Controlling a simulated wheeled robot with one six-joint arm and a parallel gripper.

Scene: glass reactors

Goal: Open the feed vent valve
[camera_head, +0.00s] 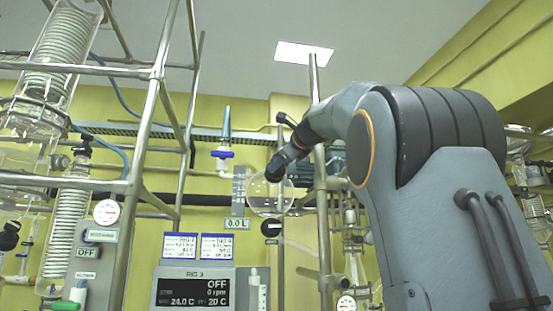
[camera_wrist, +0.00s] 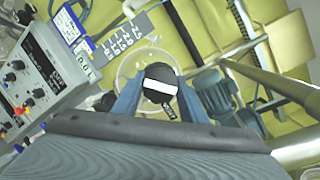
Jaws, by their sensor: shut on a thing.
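In the wrist view, a round black knob with a white bar (camera_wrist: 160,86) sits between the two blue fingers of my gripper (camera_wrist: 159,98). I take this knob for the feed vent valve. The fingers are shut on its sides, and the white bar lies crosswise in the picture. A small dark tag with unreadable lettering shows just below it. In the head view, my gripper (camera_head: 274,172) reaches the top of a round clear glass vessel (camera_head: 268,197). The knob is hard to make out there.
A control box (camera_head: 193,290) reading OFF stands below left of the vessel. Metal frame poles (camera_head: 145,130) rise at left, with coiled glass condensers (camera_head: 62,45). A blue-handled stopcock (camera_head: 222,155) hangs left of my gripper. A blue-grey motor (camera_wrist: 212,92) lies right of the knob.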

